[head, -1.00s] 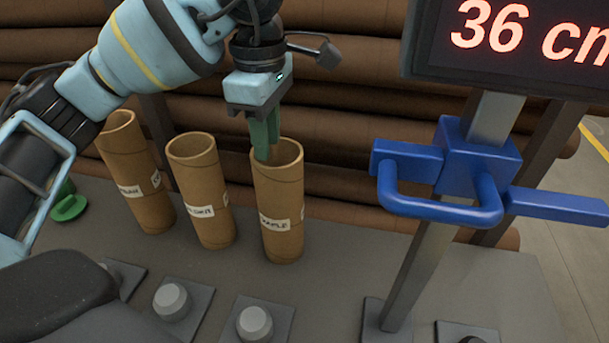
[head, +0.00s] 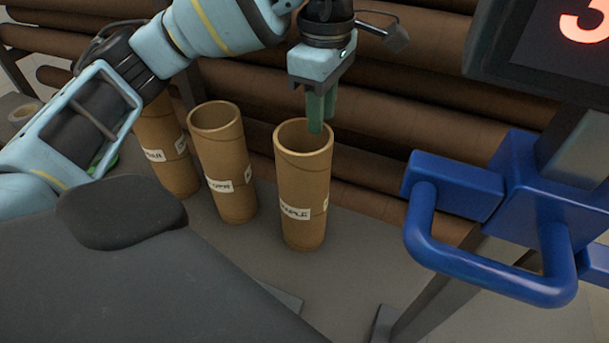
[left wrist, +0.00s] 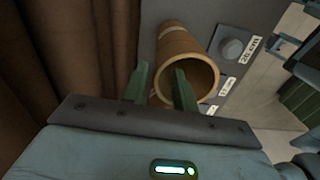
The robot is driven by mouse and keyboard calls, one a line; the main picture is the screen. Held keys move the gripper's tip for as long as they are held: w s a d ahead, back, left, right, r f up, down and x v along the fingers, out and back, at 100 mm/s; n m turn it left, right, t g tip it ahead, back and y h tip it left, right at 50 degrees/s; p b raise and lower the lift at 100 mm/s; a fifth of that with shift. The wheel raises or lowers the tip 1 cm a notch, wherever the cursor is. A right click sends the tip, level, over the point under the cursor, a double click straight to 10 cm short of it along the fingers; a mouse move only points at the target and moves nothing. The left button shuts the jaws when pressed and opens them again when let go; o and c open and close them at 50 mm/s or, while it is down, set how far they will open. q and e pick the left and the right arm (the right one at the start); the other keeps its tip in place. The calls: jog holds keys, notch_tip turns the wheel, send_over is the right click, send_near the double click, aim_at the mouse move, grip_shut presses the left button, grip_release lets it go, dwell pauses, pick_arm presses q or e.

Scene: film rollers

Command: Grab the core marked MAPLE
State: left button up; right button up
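The MAPLE core (head: 304,190) is a brown cardboard tube standing upright, rightmost of three, with a white label low on its side. My left gripper (head: 322,124) points down at its open top, at the far right part of the rim. In the left wrist view my left gripper (left wrist: 160,92) has its two green fingers apart. One finger overlaps the mouth of the core (left wrist: 182,45); the other is outside it, so the wall seems to lie between them. I cannot tell whether either finger touches. My right gripper is not in view.
Two more labelled cores, a middle one (head: 222,165) and a left one (head: 168,150), stand left of MAPLE. Large brown rolls (head: 420,110) lie stacked behind. A blue bracket with a handle (head: 480,275) and a display (head: 540,50) stand at the right.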

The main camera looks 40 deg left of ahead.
pick_arm(q)
jog(key=f, duration=0.2)
jog(key=a+f, duration=0.1)
jog(key=f, duration=0.2)
grip_shut()
dwell(1.4)
